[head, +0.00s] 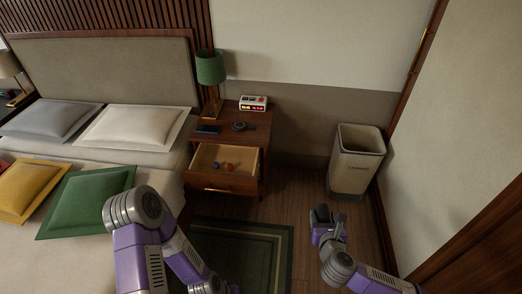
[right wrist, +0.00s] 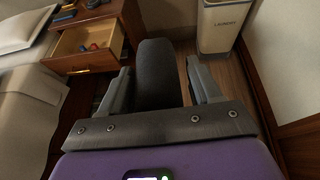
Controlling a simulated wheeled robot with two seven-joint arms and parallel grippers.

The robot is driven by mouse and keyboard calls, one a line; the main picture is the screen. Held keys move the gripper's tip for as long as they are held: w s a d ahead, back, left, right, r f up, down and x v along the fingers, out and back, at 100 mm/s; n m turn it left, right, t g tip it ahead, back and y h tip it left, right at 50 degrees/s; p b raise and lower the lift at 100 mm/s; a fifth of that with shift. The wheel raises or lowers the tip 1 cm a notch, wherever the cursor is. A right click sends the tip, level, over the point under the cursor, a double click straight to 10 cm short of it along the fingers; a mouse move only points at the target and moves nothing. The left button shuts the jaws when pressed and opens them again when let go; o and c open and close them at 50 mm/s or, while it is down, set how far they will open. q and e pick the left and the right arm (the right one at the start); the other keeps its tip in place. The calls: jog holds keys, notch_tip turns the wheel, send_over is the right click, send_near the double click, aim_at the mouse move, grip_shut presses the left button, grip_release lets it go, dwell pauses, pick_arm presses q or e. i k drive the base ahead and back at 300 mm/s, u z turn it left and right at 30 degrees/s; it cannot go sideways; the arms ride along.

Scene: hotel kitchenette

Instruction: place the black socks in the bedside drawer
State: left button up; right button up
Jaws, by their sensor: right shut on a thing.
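The black socks (right wrist: 158,75) are a dark rolled bundle between the fingers of my right gripper (right wrist: 160,88), which is shut on them. In the head view, my right gripper (head: 322,222) is over the floor, to the right of the bedside drawer and in front of the bin. The bedside drawer (head: 222,183) is pulled open, with small red and blue things inside. It also shows at upper left in the right wrist view (right wrist: 90,58), apart from the socks. My left arm comes in at lower left; its gripper is out of view.
The nightstand (head: 258,122) carries a green lamp (head: 211,75), a clock (head: 253,103), a dark flat object and a small round one. The bed with pillows is at left. A laundry bin (head: 355,165) stands by the wall at right. A dark green rug (head: 240,250) lies in front.

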aim_at(224, 167)
jog(key=u, duration=0.55)
jog(key=i, duration=1.25)
jog(key=u, duration=0.95)
